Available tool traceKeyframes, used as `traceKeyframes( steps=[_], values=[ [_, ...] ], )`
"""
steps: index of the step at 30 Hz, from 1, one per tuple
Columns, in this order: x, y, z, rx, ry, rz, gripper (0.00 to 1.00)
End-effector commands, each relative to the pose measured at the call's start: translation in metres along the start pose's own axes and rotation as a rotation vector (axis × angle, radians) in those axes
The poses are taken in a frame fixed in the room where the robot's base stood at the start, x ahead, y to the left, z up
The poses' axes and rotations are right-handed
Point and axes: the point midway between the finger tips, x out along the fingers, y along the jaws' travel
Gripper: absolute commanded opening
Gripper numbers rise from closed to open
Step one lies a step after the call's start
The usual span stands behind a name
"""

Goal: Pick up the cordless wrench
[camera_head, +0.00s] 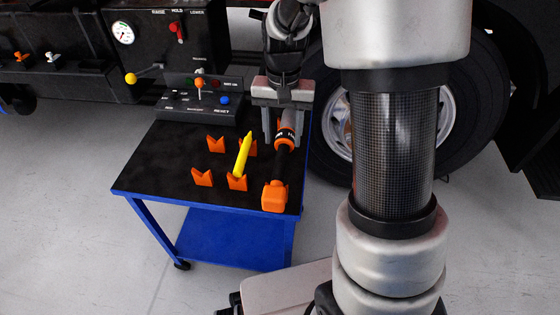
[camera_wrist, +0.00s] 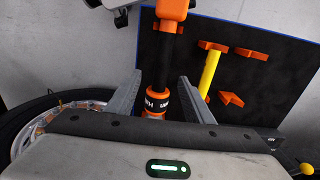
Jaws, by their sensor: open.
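The cordless wrench is black and orange and lies along the right side of the blue cart's black top. In the head view its orange end (camera_head: 274,196) is toward the front, and its black and orange body runs back under my gripper (camera_head: 283,132). In the wrist view the wrench (camera_wrist: 158,68) lies between the two fingers of my gripper (camera_wrist: 160,92). The fingers are open, one on each side of the wrench, with a gap showing on both sides. The far part of the wrench is hidden by my gripper.
A control box (camera_head: 200,100) stands at the cart's back left. The blue cart (camera_head: 215,205) has free floor to its left. A large truck wheel (camera_head: 465,110) is behind my arm.

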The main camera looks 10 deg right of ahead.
Motion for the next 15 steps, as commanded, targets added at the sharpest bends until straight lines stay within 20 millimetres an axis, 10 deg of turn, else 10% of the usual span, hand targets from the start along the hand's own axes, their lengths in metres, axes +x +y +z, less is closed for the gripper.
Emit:
traceKeyframes(
  steps=[15],
  values=[
    [0.056, -0.002, -0.003, 0.0, -0.001, 0.0, 0.47]
  ],
)
